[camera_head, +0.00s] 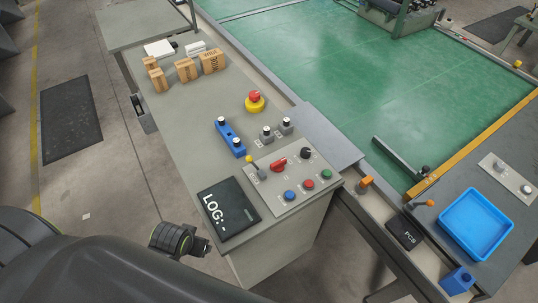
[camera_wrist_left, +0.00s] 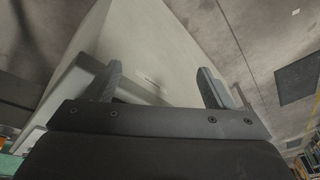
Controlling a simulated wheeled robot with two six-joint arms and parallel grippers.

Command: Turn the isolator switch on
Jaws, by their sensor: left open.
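A red rotary switch (camera_head: 279,165), which looks like the isolator, sits on a light grey control panel (camera_head: 262,200) at the near end of the long grey cabinet. Its on/off marking is too small to read. My left arm comes in from the lower left in the head view, with its wrist left of and below the panel, beside the cabinet's near end and apart from the switch. In the left wrist view my left gripper (camera_wrist_left: 160,87) has its two fingers wide apart, with nothing between them. The grey cabinet side (camera_wrist_left: 150,45) lies beyond them. My right gripper is not seen.
The panel also bears a black knob (camera_head: 306,153), a yellow-tipped lever (camera_head: 250,160), and blue, red and green buttons. A black LOG board (camera_head: 229,208) lies left of it. A yellow-based emergency stop (camera_head: 255,101) and cardboard boxes (camera_head: 186,69) stand farther back. A blue tray (camera_head: 449,237) is at right.

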